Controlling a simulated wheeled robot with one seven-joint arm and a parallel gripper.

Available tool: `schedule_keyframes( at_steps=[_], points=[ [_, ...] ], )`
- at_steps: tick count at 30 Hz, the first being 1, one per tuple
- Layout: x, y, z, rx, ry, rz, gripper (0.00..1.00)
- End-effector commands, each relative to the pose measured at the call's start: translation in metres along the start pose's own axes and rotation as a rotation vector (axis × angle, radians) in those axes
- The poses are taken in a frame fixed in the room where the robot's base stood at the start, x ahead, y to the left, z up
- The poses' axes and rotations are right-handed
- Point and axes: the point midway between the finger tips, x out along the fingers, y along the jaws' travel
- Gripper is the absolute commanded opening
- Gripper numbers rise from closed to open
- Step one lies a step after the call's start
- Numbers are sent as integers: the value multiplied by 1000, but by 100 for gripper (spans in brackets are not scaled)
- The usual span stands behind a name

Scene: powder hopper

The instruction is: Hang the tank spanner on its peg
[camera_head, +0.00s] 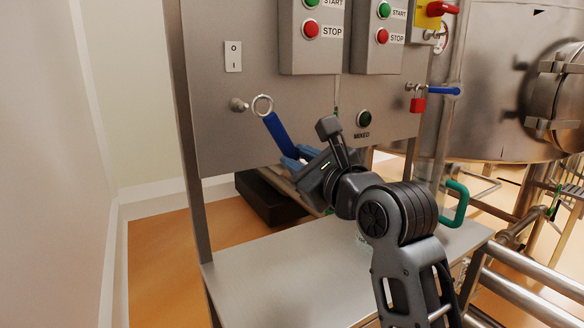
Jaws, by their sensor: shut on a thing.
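The tank spanner (278,134) has a blue handle and a metal ring (262,106) at its upper end. It tilts up and to the left in front of the steel panel. My gripper (292,163) is shut on the lower part of the blue handle. The peg (239,105) is a round metal knob on the panel, just left of the ring. The ring appears beside the peg, not around it; the depth gap between them is hard to judge. My arm hides part of the area behind the gripper.
The steel panel (217,137) carries control boxes (311,52) with START and STOP buttons and a MIXED button (364,119). A steel table (285,283) lies below, mostly bare. A red padlock (417,105) and blue lever (443,90) are at right. A steel tank (489,60) stands behind.

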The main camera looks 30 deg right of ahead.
Motion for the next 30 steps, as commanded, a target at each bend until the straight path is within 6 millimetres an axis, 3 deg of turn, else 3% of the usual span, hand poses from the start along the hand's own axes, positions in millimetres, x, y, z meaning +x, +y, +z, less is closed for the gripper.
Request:
schedule_keyframes(
  at_steps=[30],
  points=[
    [55,2,-5,1,-1,-2,0]
  ],
)
